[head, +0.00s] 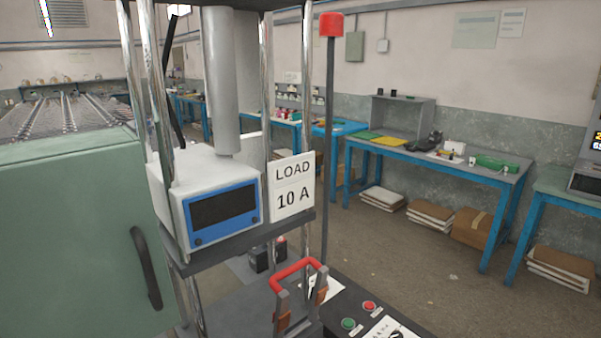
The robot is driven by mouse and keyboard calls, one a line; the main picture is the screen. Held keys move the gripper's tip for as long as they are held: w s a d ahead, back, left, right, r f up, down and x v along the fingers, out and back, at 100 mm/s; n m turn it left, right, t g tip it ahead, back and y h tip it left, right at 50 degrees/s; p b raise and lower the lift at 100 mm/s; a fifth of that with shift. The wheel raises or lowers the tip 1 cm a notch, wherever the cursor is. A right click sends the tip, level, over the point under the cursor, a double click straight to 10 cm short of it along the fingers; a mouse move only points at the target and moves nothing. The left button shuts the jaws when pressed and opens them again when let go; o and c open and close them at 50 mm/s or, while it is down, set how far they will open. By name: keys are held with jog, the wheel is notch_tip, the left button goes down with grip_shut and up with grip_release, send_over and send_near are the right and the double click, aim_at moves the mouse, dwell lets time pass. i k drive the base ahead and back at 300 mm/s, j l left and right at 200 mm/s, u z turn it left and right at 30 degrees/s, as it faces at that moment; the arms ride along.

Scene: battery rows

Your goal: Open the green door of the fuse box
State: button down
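A large pale green panel (75,240) with a dark curved handle (147,268) fills the lower left, close to me. It looks like a shut door, and its left and lower parts run out of the picture. I cannot tell for certain whether it is the fuse box door. A small grey-green box (354,46) hangs on the far wall, and it looks shut. No label marks either one as the fuse box. My gripper is not in view.
A chrome-post stand holds a white instrument with a blue front (222,208) and a "LOAD 10 A" sign (292,187). Below are a red-handled switch (298,268) and a panel with green and red buttons (358,311). Blue-legged benches (428,157) line the wall; open floor (420,270) lies before them.

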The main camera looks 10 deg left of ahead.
aim_at(81, 254)
jog(key=u, duration=0.95)
